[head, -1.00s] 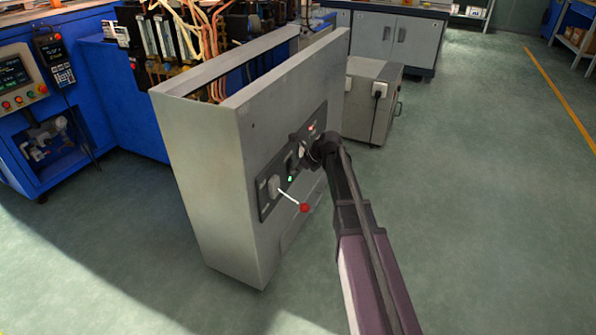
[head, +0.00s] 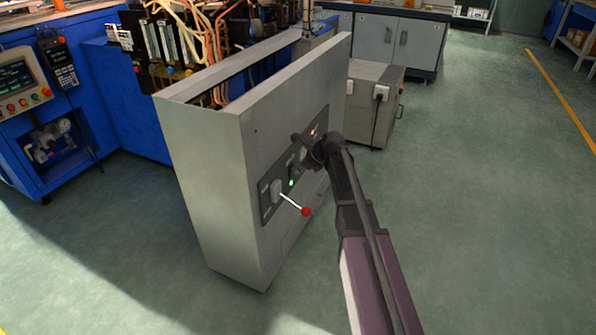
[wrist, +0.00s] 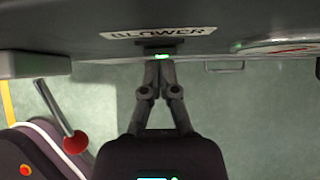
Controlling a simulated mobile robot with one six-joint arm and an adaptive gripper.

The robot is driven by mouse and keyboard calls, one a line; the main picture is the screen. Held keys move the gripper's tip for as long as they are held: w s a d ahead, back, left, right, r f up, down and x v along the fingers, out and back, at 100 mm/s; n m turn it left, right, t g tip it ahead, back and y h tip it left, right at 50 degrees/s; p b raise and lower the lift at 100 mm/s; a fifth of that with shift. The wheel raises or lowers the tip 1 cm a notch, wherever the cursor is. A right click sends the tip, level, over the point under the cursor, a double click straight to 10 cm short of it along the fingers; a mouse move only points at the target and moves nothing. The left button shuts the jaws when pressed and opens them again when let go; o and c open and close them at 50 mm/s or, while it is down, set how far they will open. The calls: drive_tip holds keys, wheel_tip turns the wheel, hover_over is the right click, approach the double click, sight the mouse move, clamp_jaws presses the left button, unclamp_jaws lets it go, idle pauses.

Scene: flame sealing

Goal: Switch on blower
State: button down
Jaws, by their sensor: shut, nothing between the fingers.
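The wrist view shows a BLOWER label (wrist: 158,32) on the dark panel, with a small green-lit switch (wrist: 162,57) just below it. My gripper (wrist: 160,64) is shut and empty, its fingertips together right at the green light; I cannot tell whether they touch it. In the head view my gripper (head: 302,151) is at the front panel of a grey cabinet (head: 218,190) and hides part of that panel. A green light (head: 291,183) and a red light (head: 313,133) show on the panel there.
A lever with a red knob (head: 306,211) sticks out from the panel, left of and below my gripper; the knob also shows in the wrist view (wrist: 76,142). A grey box (head: 370,100) stands behind the cabinet. The floor to the right is clear.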

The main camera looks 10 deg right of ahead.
drive_tip(key=shift+d, duration=0.1)
drive_tip(key=s+d+r+p, duration=0.5)
drive_tip(key=s+d, duration=0.1)
drive_tip(key=d, duration=0.3)
drive_tip(key=shift+s+d+r+p, duration=0.3)
drive_tip(key=shift+s+r+p, duration=0.05)
drive_tip(key=shift+s, duration=0.05)
idle(0.8)
